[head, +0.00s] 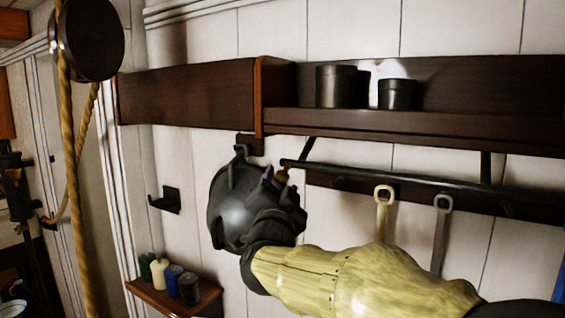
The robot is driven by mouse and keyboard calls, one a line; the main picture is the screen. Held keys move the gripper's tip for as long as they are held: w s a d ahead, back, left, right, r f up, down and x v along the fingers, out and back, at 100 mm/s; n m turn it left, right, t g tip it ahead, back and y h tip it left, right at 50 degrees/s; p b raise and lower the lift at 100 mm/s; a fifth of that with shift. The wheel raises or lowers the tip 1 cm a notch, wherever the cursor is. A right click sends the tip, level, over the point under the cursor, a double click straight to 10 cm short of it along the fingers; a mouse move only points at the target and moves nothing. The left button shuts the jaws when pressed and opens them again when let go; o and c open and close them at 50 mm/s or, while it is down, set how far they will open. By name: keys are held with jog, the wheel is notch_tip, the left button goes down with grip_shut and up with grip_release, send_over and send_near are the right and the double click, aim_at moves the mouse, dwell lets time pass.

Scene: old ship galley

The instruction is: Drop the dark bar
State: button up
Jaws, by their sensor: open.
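A long dark bar (400,178) runs level beneath the wooden shelf, with its left end free beside my gripper. Struts from the shelf meet it. My gripper (275,177) is open, its fingers pointing up just below the bar's left end. I cannot tell whether a finger touches the bar. Nothing is seen between the fingers, though my wrist hides part of the view. My yellow-sleeved forearm comes in from the lower right.
A dark round pan (228,205) hangs behind my gripper. Two utensils, one pale (382,212) and one grey (441,232), hang right. Dark canisters stand on the shelf (440,122). A small shelf (150,296) holds several coloured jars. A rope (69,150) hangs left.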

aim_at(283, 170)
jog(key=p+x, duration=0.2)
jog(key=x, duration=0.4)
jog(key=shift+s, duration=0.1)
